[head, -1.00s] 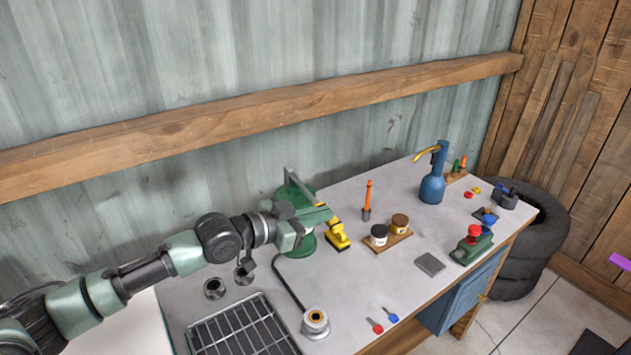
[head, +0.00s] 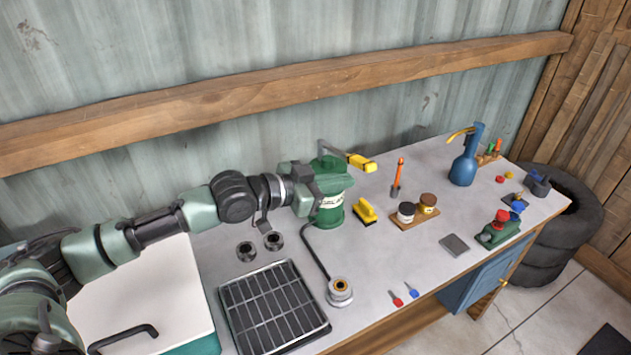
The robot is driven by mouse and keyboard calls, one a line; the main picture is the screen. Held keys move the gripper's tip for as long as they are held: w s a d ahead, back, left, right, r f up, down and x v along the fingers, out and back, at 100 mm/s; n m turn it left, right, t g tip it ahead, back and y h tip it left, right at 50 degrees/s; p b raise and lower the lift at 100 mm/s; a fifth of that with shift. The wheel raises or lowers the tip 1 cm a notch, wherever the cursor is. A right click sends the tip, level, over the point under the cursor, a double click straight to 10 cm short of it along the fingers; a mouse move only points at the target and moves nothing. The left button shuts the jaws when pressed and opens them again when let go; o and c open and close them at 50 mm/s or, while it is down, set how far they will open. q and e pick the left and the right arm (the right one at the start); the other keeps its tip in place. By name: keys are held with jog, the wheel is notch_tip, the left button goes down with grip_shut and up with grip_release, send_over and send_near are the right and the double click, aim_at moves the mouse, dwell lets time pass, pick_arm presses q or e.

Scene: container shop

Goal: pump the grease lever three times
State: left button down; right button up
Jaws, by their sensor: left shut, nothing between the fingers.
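The green grease pump (head: 334,206) stands upright near the wall, with a hose running from its base to a round grey fitting (head: 340,291) at the bench's front. Its grey lever (head: 332,149) leaves the top and reaches right, ending in a yellow grip (head: 362,163) raised above the bench. My left gripper (head: 313,196) is at the pump's left side, below the lever and apart from the yellow grip. It is shut and empty. Its fingertips are hard to make out against the pump, and I cannot tell whether they touch it. My right gripper is out of view.
A yellow brush (head: 365,212) lies right of the pump. Two dark cups (head: 260,245) and a wire rack tray (head: 271,308) are in front. Jars on a wooden board (head: 416,218), an orange-handled tool (head: 398,178) and a blue can (head: 464,166) stand farther right.

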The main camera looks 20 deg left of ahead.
pick_arm(q)
jog(key=b+v, duration=0.1)
jog(key=v, duration=0.5)
jog(key=shift+r+b, duration=0.15)
jog(key=shift+b, duration=0.15)
jog(key=shift+a, duration=0.1)
dwell(0.4)
